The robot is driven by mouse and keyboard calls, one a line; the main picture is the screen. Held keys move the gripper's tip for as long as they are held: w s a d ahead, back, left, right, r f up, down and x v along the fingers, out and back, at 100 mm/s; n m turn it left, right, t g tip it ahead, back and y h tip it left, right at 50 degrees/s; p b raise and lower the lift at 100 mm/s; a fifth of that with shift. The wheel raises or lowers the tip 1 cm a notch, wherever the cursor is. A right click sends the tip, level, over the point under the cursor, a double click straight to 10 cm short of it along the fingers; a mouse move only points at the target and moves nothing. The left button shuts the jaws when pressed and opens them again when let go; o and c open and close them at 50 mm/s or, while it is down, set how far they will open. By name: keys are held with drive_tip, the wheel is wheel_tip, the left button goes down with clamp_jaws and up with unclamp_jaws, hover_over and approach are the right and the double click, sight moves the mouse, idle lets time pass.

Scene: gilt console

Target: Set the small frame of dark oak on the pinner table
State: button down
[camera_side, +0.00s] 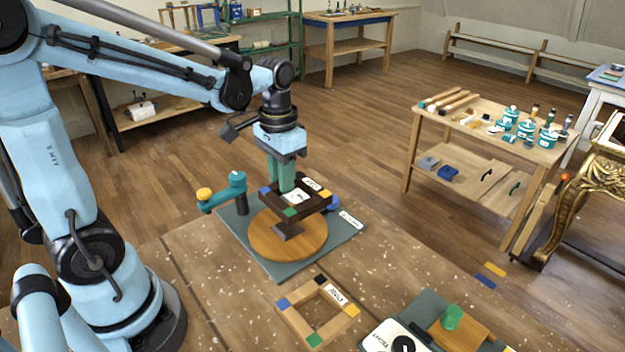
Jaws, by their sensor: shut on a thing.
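The small dark oak frame (314,205) has coloured corner pieces and a white label. My gripper (287,187) points down with green fingers shut on its far left side. The frame is over a round wooden disc (262,240) on a grey-green base plate (347,236), which looks like the pinner table. A dark block (288,230) shows between frame and disc; I cannot tell whether the frame touches it. A teal crank arm (222,193) with a yellow knob stands at the plate's left. The plate's label is too small to read.
A light wood frame (294,320) with coloured corners lies on the bench in front. A grey plate with a wooden block and green knob (452,317) stands at lower right. A side table (470,140) with teal pots and a gilt console (590,190) stand farther right.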

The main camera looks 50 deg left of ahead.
sight(277, 218)
drive_tip(key=shift+s+a+f, duration=0.1)
drive_tip(key=shift+a+f, duration=0.2)
drive_tip(key=shift+f, duration=0.95)
drive_tip(key=shift+s+a+f, duration=0.15)
drive_tip(key=shift+a+f, duration=0.2)
drive_tip(key=shift+f, duration=0.95)
drive_tip(key=shift+s+a+f, duration=0.1)
drive_tip(key=shift+a+f, duration=0.2)
drive_tip(key=shift+f, duration=0.95)
drive_tip(key=shift+f, duration=0.25)
drive_tip(key=c, duration=0.9)
unclamp_jaws()
drive_tip(key=shift+r, duration=0.1)
drive_tip(key=shift+r, duration=6)
